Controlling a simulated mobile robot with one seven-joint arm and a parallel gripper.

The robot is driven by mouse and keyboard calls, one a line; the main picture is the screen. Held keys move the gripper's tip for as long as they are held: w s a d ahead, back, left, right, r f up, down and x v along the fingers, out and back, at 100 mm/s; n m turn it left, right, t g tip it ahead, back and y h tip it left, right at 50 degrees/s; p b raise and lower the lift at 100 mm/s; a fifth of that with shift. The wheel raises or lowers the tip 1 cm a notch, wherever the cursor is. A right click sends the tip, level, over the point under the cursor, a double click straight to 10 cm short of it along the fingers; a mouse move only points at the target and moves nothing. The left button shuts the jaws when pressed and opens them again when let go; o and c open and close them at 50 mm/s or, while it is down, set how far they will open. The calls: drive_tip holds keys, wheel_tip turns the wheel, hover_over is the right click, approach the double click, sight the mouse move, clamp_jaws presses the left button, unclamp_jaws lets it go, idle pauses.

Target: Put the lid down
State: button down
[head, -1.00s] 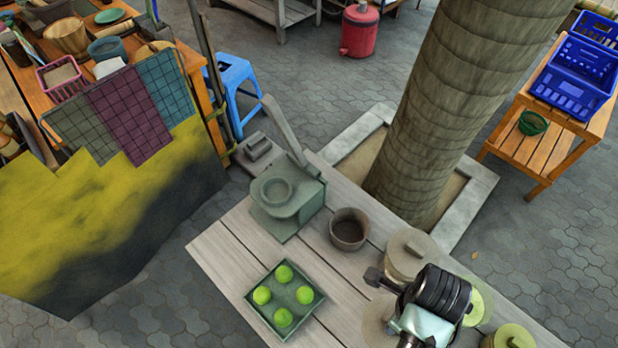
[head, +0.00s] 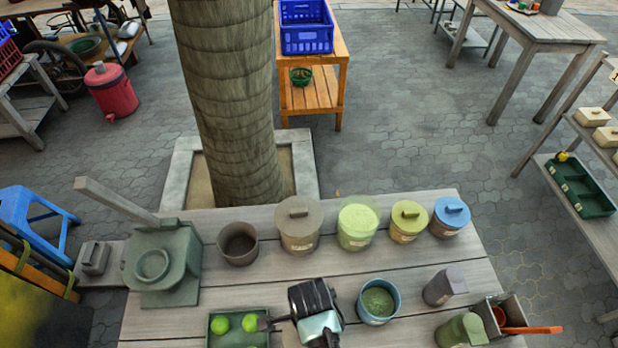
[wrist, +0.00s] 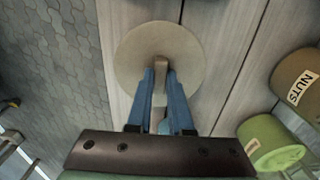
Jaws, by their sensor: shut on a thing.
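My gripper (wrist: 161,75) is shut on the upright bar handle of a round beige-grey lid (wrist: 132,58) in the wrist view. The lid lies flat below the fingers, over or on the plank table; I cannot tell whether it touches. In the head view my gripper (head: 316,308) is low at the table's front, right of the lime tray, and largely hides the lid. An open, lidless brown pot (head: 238,245) stands left of a lidded grey-brown canister (head: 300,228). An open blue pot (head: 378,302) with green contents stands right of my gripper.
A pale-green canister (head: 357,226), an olive-lidded one (head: 409,222) and a blue-lidded one (head: 450,217) line the back edge. A green press (head: 165,262) stands at left, a lime tray (head: 238,335) in front.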

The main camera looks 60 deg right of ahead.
drive_tip(key=shift+f, duration=1.8)
drive_tip(key=shift+f, duration=0.2)
drive_tip(key=c, duration=0.8)
unclamp_jaws()
drive_tip(key=shift+r, duration=0.1)
